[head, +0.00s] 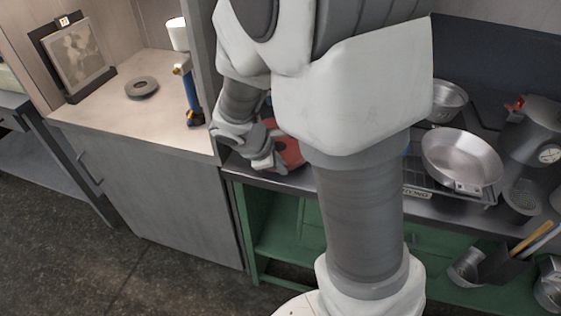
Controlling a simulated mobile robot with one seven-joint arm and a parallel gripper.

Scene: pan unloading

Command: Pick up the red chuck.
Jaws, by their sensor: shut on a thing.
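A rounded red thing, which I take as the red chuck (291,152), shows at the left end of the dark counter. My forearm hides its right side, so its full shape cannot be told. My gripper (268,160) reaches to its left side and is shut on it. The fingertips are small and partly hidden. I cannot tell whether the red chuck rests on the counter or is held just above it.
A metal pan (461,158) sits on the stove at right, with a smaller pan (446,100) behind and a grey pot (534,128) beside it.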

